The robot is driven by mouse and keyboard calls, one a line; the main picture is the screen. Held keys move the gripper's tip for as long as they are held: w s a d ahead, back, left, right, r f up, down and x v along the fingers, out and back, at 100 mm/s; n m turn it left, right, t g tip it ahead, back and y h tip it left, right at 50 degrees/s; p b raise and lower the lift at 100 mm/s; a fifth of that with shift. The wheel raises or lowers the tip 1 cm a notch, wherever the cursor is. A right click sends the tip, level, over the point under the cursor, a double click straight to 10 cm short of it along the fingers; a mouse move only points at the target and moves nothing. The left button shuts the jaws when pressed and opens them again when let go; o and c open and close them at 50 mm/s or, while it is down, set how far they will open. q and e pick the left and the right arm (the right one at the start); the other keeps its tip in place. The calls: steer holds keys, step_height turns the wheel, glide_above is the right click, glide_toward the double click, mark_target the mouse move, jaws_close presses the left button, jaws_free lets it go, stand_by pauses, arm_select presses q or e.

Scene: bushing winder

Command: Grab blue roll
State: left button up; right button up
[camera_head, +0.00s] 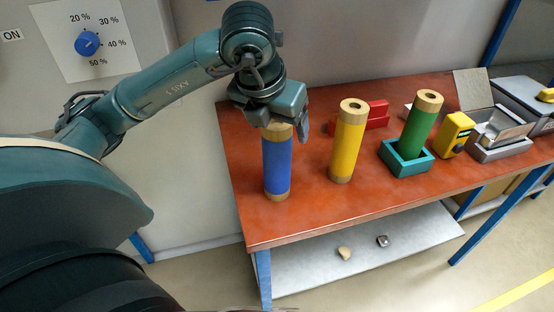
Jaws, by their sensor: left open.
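The blue roll (277,168) stands upright near the left end of the red-brown table (300,226), with tan ends showing at top and bottom. My left gripper (282,124) is at the top of the blue roll, pointing down, with its fingers open. One finger shows beside the roll's top on the right. The gripper partly hides the roll's top end, and I cannot tell whether the fingers touch it. My right gripper is not in view.
A yellow roll (348,141) stands to the right. A green roll (418,128) stands in a teal holder (407,165). A red block (376,116) lies behind. A yellow device (455,133) and a grey box (498,149) are farther right. A grey shelf (345,275) is below.

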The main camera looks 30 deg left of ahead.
mark_target(277, 161)
arm_select(q)
steer(key=x, duration=0.5)
steer(key=shift+a+p, duration=0.35)
steer(key=shift+p, duration=0.05)
steer(key=shift+s, duration=0.1)
steer(key=shift+c, duration=0.4)
steer(key=c, duration=1.6)
steer(key=shift+r, duration=0.1)
